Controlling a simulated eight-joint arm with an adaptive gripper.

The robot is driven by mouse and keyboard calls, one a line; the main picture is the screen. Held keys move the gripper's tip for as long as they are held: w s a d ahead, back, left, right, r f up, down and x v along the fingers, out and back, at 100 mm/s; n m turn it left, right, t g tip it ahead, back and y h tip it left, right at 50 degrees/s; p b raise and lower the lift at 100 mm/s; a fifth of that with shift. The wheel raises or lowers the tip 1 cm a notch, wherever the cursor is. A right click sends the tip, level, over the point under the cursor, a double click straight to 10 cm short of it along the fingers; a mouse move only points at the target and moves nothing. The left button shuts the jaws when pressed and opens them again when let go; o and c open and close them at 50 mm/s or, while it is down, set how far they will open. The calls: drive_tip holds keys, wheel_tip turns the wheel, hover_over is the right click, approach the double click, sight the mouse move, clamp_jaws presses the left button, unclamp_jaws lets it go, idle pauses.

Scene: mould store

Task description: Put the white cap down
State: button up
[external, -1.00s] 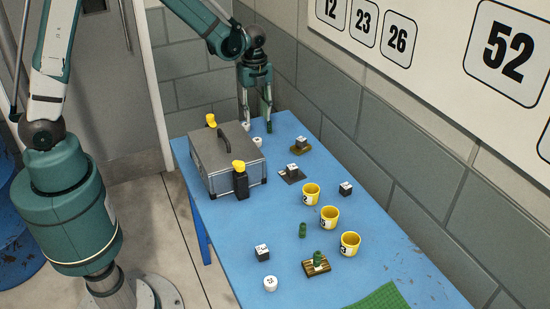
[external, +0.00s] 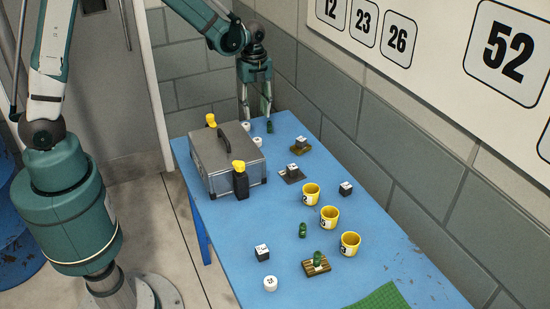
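My gripper (external: 256,112) points down at the far end of the blue table (external: 220,240), behind the grey case. Its two fingers are spread and it looks open. One small white cap (external: 246,126) is by the left fingertip, partly hidden; I cannot tell whether they touch. A third white, round piece with dark marks (external: 270,284) stands alone at the near left. A small dark green piece (external: 269,127) shows by the right fingertip.
The grey case (external: 225,160) with a handle and yellow-topped black pieces stands left of the caps. Several dark cubes, yellow cups (external: 329,217) and green pieces stand along the table. The wall runs close on the right. The near middle left is clear.

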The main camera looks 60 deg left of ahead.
drive_tip(key=s+d+r+n+t, duration=0.3)
drive_tip(key=s+r+n, duration=0.5)
drive_tip(key=s+r, duration=0.7)
drive_tip(key=s+d+r+n+t, duration=0.1)
drive_tip(key=s+r+n+t, duration=0.1)
drive_tip(key=s+n, duration=0.3)
drive_tip(key=s+d+r+n+t, duration=0.2)
drive_tip(key=s+r+n, duration=0.2)
drive_tip(key=s, duration=0.5)
drive_tip(key=shift+s+r+n, duration=0.3)
drive_tip(key=shift+r+n, duration=0.05)
drive_tip(key=shift+n, duration=0.05)
wheel_tip(320, 180, down, 18)
drive_tip(key=b, duration=1.8)
drive_tip(key=shift+o, duration=0.7)
